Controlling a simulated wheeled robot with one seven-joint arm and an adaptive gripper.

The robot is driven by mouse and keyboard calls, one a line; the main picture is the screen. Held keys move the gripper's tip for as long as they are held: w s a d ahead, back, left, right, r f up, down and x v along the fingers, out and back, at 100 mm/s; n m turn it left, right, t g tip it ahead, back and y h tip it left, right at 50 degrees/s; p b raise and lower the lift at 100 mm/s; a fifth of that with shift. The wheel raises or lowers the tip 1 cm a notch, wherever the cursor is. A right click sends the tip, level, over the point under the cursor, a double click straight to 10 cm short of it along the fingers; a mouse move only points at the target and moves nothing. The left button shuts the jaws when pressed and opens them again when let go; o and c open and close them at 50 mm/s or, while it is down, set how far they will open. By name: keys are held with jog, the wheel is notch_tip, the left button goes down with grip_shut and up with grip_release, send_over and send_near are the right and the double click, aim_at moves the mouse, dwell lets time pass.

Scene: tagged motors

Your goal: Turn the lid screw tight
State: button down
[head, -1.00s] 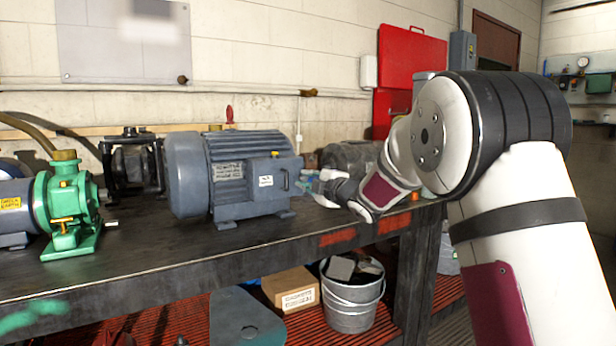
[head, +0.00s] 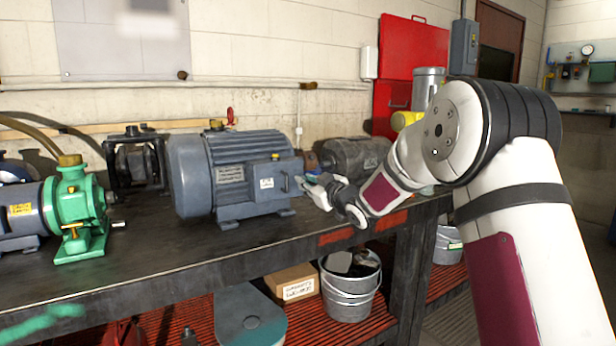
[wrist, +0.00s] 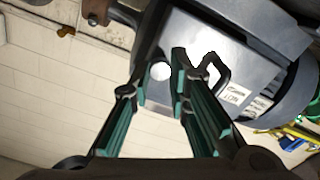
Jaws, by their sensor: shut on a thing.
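The large blue-grey motor (head: 225,180) stands on the bench, with a box on its right end. The box's flat lid (wrist: 205,55) fills the upper middle of the wrist view and carries a black handle (wrist: 214,72) and a small white label. The lid screw (wrist: 161,71) shows as a pale round head near the lid's edge. My gripper (head: 308,184) is at the motor's right end, beside the lid. In the wrist view, my gripper's (wrist: 164,74) fingertips lie on either side of the screw head and are shut on it. The screw's shank is hidden.
A green pump (head: 78,210) stands at the bench's left. A darker motor (head: 352,155) sits behind my gripper, close to my wrist. The front of the bench top (head: 180,250) is clear. A bucket (head: 350,290) and a cardboard box (head: 292,284) are on the shelf below.

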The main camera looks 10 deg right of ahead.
jog(key=shift+d+f+m+p, duration=0.1)
jog(key=shift+m+p, duration=2.3)
jog(key=shift+m, duration=2.65)
jog(key=shift+d+f+m+p, duration=0.1)
jog(key=shift+m+p, duration=2.25)
jog(key=shift+m, duration=2.7)
jog(key=c, duration=1.5)
grip_release()
jog(key=shift+d, duration=0.1)
jog(key=shift+r, duration=0.1)
